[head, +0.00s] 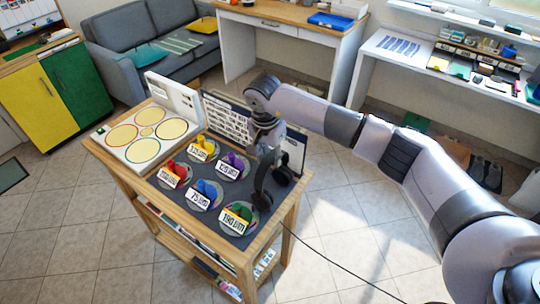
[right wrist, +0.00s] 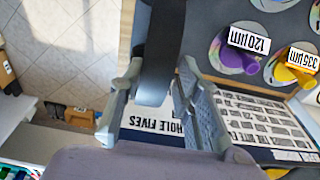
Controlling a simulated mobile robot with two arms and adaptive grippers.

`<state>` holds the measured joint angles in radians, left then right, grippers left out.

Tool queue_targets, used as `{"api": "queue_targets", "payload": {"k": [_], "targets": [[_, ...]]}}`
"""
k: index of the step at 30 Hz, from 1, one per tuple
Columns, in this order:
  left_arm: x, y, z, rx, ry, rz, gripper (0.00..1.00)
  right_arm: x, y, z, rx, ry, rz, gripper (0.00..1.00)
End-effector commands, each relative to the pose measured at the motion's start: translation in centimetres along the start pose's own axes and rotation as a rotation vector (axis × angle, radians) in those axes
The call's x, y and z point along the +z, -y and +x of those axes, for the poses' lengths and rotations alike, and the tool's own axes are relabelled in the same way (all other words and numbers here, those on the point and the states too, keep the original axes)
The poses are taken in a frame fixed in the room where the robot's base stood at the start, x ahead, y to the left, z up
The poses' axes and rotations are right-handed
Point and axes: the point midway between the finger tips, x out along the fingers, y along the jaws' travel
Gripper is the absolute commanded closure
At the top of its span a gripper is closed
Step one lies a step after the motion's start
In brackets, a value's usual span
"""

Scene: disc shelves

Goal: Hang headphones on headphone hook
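The black headphones (head: 262,197) are at the right edge of the wooden table, with the ear cups below the band. My right gripper (head: 266,142) is above them with its fingers down at the band. In the right wrist view, the dark headphone band (right wrist: 163,45) lies between the two fingers (right wrist: 158,72), which appear to press on both its sides. I cannot make out the headphone hook; the gripper and headphones cover part of the table's far right corner. My left gripper is not in view.
The wooden table (head: 120,178) carries several labelled discs with coloured holders, a white board with yellow circles (head: 148,133) and an upright printed panel (head: 228,118). It also shows in the right wrist view (right wrist: 262,118). A black cable (head: 335,262) crosses the floor at right.

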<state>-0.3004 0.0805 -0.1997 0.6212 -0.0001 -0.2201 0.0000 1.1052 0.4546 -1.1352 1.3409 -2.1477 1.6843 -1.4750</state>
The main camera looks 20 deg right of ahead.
Motion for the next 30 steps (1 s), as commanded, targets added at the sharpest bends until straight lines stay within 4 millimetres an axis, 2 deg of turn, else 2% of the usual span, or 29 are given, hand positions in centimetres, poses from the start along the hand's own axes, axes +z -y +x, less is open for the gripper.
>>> {"api": "queue_targets", "payload": {"k": [3, 11, 16, 17, 24, 30], "targets": [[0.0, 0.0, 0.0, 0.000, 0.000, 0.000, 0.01, 0.0, 0.0, 0.0, 0.001, 0.000, -0.001, 0.60], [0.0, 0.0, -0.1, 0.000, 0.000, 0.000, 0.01, 0.0, 0.0, 0.0, 0.001, 0.000, -0.001, 0.60], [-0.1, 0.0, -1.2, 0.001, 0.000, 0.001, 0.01, 0.1, -0.1, -0.2, 0.003, 0.003, -0.001, 0.60], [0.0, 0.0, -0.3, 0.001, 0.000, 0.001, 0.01, -0.1, 0.1, -0.5, -0.003, -0.001, -0.001, 0.60], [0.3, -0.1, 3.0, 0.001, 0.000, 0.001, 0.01, -0.6, 0.6, -5.3, -0.006, -0.006, -0.001, 0.60], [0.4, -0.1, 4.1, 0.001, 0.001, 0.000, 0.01, -0.5, 0.6, -10.6, -0.005, -0.004, -0.001, 0.60]]}}
